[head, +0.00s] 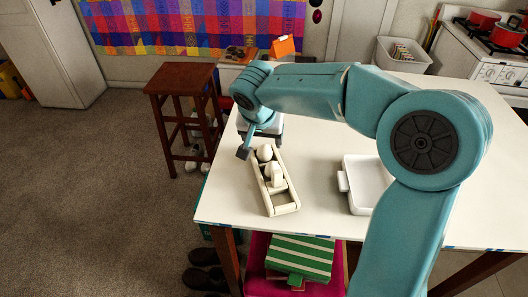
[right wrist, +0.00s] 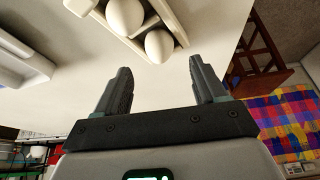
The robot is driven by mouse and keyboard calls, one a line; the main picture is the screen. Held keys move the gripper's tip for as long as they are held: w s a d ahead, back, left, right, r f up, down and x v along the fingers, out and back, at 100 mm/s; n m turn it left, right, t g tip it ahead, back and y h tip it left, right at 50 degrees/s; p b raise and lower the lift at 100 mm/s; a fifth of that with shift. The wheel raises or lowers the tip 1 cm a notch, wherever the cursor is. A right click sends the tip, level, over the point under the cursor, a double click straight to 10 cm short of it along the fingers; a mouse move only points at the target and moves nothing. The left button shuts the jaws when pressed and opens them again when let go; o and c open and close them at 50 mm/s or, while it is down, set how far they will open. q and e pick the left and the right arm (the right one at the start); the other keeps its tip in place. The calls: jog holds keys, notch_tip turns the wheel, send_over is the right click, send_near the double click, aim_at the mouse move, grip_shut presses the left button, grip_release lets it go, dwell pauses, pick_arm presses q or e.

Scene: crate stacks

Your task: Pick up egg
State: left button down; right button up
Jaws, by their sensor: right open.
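Two white eggs sit in a cream, divided egg holder on the white table: the far egg (head: 264,152) and the nearer egg (head: 271,169). The holder (head: 288,208) lies lengthwise near the table's left edge. The right wrist view shows the holder (right wrist: 180,24) at the top, with one egg (right wrist: 125,17) and another egg (right wrist: 159,46) in it. My right gripper (right wrist: 160,66) is open and empty, its fingers apart and pointing toward the nearer of these eggs. In the head view, my right gripper (head: 246,147) is just beyond the holder's far left end. My left gripper is not in view.
A white rectangular tray (head: 352,168) with a side handle stands right of the holder; the tabletop between them is clear. A dark red stool (head: 182,78) stands beyond the table. A green-and-white striped box (head: 300,258) is below the near edge.

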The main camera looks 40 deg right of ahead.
aim_at(264, 147)
jog(key=shift+s+f, duration=0.1)
jog(key=shift+f, duration=0.05)
jog(key=shift+d+f, duration=0.1)
jog(key=shift+f, duration=0.25)
jog(key=x, duration=0.3)
jog(key=p+x, duration=0.1)
jog(key=shift+w+d+f, duration=0.15)
jog(key=shift+w+f, duration=0.05)
jog(key=shift+w, duration=0.15)
jog(key=shift+s+r, duration=0.1)
jog(key=shift+s, duration=0.1)
jog(key=shift+w, duration=0.1)
jog(key=c, duration=0.7)
